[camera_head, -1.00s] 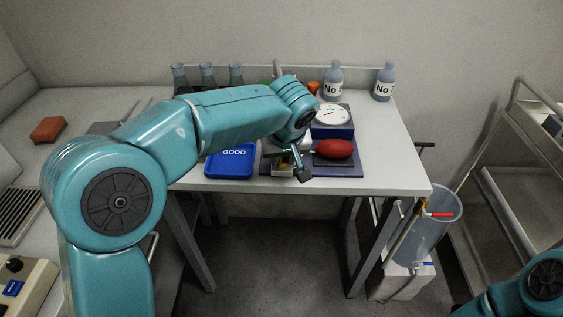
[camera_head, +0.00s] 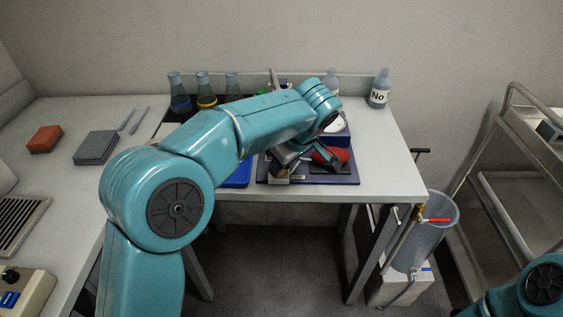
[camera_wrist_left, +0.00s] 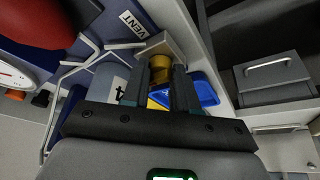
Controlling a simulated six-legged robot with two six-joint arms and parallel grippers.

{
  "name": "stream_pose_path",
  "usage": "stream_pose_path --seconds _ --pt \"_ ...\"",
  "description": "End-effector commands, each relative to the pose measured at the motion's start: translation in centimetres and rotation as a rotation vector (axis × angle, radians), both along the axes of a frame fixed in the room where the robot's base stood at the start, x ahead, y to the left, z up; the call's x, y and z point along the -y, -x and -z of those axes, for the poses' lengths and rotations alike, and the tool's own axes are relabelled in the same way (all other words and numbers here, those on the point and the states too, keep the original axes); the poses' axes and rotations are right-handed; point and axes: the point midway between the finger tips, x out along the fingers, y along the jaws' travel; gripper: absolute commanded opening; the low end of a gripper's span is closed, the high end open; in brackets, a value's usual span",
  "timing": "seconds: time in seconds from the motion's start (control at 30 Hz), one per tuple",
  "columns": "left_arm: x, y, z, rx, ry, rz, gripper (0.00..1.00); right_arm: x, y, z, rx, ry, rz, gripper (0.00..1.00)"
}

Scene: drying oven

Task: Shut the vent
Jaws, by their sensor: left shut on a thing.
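The vent shows in the left wrist view as a brass knob (camera_wrist_left: 157,50) on a pale block, beside a white label (camera_wrist_left: 133,24) reading VENT. My left gripper (camera_wrist_left: 160,75) is shut on the knob, with its two dark fingers either side of it. In the head view my left gripper (camera_head: 287,163) is low over the front of the dark blue base plate (camera_head: 345,180), beside the red bulb (camera_head: 328,157). The arm and fingers partly hide the vent there. My right gripper is out of view; only part of its arm shows at lower right.
A blue GOOD tray (camera_head: 238,178) lies left of the base plate, partly behind my arm. A round dial (camera_head: 338,122) stands behind the bulb. Flasks (camera_head: 179,100) and bottles (camera_head: 380,92) line the back. The table's right front is clear.

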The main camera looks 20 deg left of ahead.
Motion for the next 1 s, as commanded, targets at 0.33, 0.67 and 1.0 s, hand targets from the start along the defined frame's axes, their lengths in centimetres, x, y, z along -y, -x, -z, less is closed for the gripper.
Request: stream_pose_path --seconds 0.33,0.67,1.0 --pt "0.0 0.0 0.0 0.001 0.001 -0.008 0.0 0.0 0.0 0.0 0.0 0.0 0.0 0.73" --pt "0.0 0.0 0.0 0.0 0.001 -0.007 0.53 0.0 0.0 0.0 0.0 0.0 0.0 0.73" --pt "0.8 0.4 -2.4 0.004 0.002 -0.007 0.53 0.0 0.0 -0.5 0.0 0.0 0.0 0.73"
